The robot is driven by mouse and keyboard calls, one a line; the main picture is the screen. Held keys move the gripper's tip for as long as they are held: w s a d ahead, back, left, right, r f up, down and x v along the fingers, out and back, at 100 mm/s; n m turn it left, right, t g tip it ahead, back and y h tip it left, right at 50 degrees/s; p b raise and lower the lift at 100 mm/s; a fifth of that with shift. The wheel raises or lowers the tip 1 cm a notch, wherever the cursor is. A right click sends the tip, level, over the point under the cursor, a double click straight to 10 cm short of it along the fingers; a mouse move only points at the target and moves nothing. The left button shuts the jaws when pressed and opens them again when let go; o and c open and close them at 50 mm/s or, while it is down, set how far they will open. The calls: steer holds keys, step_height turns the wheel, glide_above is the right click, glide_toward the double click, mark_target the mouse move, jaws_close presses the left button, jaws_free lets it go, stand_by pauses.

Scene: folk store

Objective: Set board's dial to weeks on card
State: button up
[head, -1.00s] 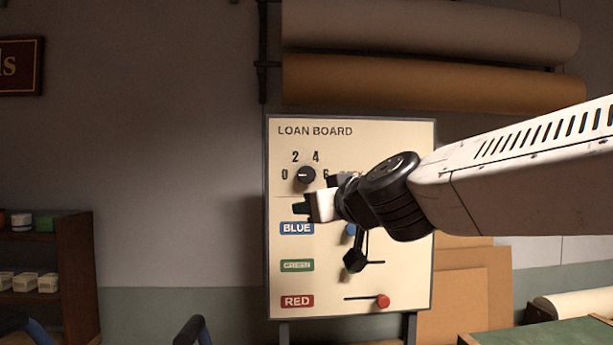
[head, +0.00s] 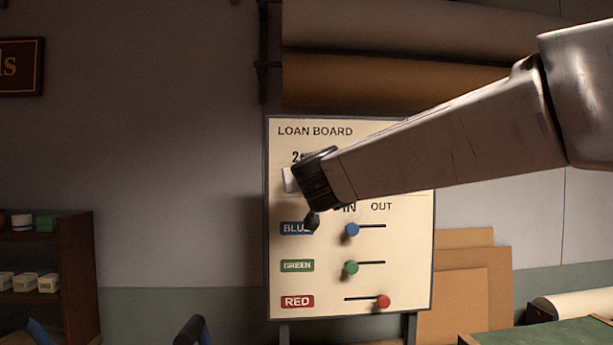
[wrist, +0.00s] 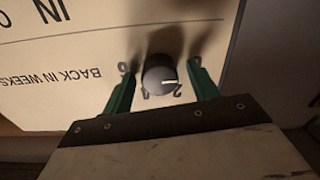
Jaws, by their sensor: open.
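The loan board (head: 415,290) stands upright against the wall in the head view, with my arm across its upper part. Its dial (wrist: 160,78) shows in the wrist view as a dark round knob with a white mark pointing right, toward the side of the right finger. The numbers 6, 4 and 2 show around it; the 0 cannot be made out. My gripper (wrist: 162,70) is open, its green fingers on either side of the knob with visible gaps. In the head view my arm hides the dial and most of the gripper. No card shows.
Below the dial are a blue slider (head: 352,229), a green slider (head: 351,267) and a red slider (head: 384,301). Blue and green sit left, red right. A shelf (head: 75,270) stands at far left, cardboard sheets (head: 465,290) at right. Paper rolls (head: 400,80) hang above.

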steer(key=shift+w, duration=0.1)
steer(key=c, duration=1)
steer(key=shift+m, duration=0.3)
steer(key=m, duration=2.3)
steer(key=shift+f, duration=0.2)
steer(key=shift+m, duration=0.3)
